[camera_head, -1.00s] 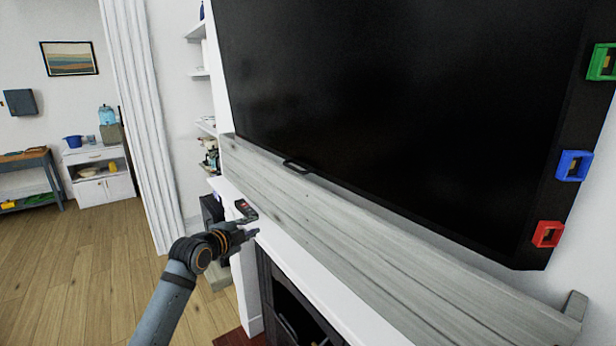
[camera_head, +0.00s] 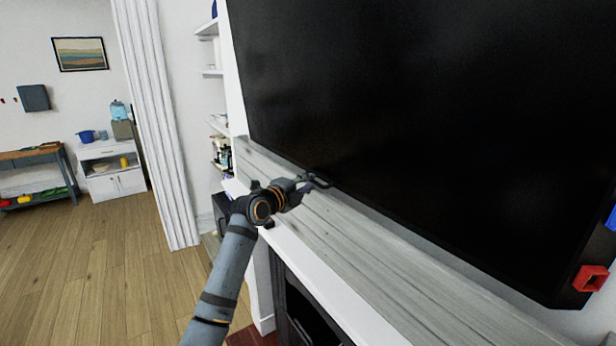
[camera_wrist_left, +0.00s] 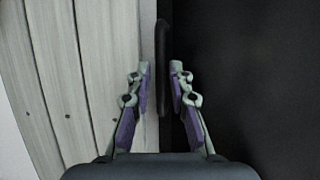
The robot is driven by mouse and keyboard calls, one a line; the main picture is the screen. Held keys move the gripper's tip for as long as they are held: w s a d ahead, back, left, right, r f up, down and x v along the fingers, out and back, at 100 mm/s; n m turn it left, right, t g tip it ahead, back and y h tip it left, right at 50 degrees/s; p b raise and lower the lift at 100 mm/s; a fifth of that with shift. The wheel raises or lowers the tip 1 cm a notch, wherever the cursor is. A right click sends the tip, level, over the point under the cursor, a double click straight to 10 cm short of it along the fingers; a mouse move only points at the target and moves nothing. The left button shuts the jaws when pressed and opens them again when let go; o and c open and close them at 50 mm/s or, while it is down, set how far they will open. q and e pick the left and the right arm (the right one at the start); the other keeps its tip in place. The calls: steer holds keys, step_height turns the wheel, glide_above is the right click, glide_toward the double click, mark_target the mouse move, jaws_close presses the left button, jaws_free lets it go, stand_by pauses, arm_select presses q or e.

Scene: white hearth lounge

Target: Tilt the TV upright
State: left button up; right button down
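The TV (camera_head: 420,110) is a large black screen filling the right of the head view. A small dark handle (camera_head: 322,180) sticks out at its lower edge. My left gripper (camera_head: 308,185) is at this handle. In the left wrist view, its two fingers with purple pads stand on either side of the dark handle bar (camera_wrist_left: 162,45), with a narrow gap to each side. The left gripper looks open around the bar, not closed on it. The TV face (camera_wrist_left: 260,80) is right of the bar there. My right gripper is not in view.
A grey wooden mantel beam (camera_head: 380,240) runs below the TV, above a white ledge and dark fireplace (camera_head: 300,305). A red square frame (camera_head: 590,278) sits at the TV's lower right corner. A white curtain (camera_head: 165,120) and open wooden floor (camera_head: 110,270) lie left.

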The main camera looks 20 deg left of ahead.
arm_select(q)
steer(key=shift+w+d, duration=0.15)
steer(key=shift+d, duration=0.05)
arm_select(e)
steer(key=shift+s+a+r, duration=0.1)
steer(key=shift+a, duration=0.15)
arm_select(q)
steer(key=shift+a, duration=0.1)
steer(key=shift+w, duration=0.1)
jaws_close()
steer(key=shift+f, duration=0.1)
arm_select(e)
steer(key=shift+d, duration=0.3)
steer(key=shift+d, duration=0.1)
